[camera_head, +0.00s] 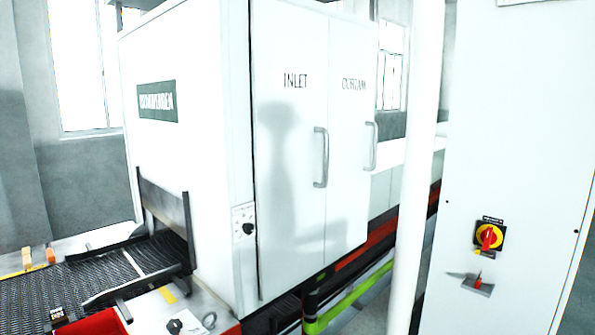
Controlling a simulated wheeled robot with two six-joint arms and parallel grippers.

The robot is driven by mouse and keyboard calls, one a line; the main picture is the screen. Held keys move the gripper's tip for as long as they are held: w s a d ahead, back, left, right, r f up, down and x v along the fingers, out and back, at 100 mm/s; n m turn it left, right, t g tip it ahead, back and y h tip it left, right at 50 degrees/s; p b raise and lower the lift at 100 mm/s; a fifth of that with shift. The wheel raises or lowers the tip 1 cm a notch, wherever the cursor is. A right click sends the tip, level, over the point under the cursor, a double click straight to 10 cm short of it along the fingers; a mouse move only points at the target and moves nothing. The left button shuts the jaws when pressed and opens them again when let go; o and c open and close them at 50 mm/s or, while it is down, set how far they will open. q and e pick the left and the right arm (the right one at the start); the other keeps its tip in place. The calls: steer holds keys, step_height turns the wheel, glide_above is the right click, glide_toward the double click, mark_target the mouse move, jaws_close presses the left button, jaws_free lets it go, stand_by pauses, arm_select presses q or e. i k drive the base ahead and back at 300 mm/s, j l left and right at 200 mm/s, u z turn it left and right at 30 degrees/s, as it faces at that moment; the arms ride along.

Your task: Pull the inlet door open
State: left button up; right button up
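The inlet door (290,210) is a white panel marked "INLET" on the side of the white machine housing, and it looks shut. Its grey vertical bar handle (321,157) is near its right edge. The door beside it on the right, marked "CURTAIN" (350,195), also looks shut and has a similar handle (371,146). Neither of my grippers is in view. A soft grey shadow falls across the inlet door.
A white upright post (416,180) and a white cabinet (515,150) with a red and yellow switch (489,236) stand at the right. A dark mesh belt (90,285) enters the housing at left. A green rail (345,303) runs low below the doors.

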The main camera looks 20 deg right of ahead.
mark_target(289, 43)
steer(key=i+l+z, duration=0.1)
steer(key=z, duration=0.3)
steer(key=i+z, duration=0.35)
